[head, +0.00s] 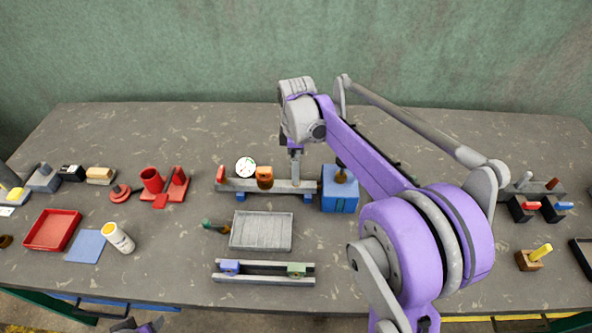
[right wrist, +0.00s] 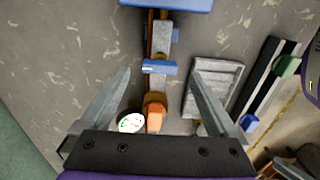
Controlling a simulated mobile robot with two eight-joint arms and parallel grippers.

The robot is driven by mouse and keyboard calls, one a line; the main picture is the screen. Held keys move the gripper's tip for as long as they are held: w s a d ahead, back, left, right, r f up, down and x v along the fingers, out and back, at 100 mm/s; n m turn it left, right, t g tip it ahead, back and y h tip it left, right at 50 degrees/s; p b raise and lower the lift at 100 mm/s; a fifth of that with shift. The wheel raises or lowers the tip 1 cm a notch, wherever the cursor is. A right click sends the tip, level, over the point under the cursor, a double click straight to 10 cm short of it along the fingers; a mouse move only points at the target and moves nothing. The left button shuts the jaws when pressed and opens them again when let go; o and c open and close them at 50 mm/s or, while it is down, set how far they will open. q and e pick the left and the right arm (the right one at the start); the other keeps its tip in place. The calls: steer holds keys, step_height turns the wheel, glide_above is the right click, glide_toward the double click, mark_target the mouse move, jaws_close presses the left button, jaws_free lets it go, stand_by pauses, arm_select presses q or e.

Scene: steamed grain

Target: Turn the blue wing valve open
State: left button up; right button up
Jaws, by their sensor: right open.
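The blue wing valve (right wrist: 160,67) shows in the right wrist view as a flat blue bar lying across the grey pipe (right wrist: 161,40). The bar sits crosswise to the pipe's length. My right gripper (right wrist: 159,72) is open, with one finger on each side of the pipe and the valve between the fingertips in the picture. I see no contact between the fingers and the valve. In the head view my right gripper (head: 296,175) reaches down over the pipe rig (head: 232,185) and hides the valve. Only a scrap of my left arm shows at the bottom edge.
A dial gauge (head: 246,167) and an orange fitting (head: 264,178) stand left of my right gripper; a blue box (head: 340,190) is on its right. A grey tray (head: 261,231) and a rail (head: 264,279) lie in front. Bare tabletop lies behind the rig.

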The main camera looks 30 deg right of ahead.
steer(key=shift+f, duration=1.4)
steer(key=c, duration=1.4)
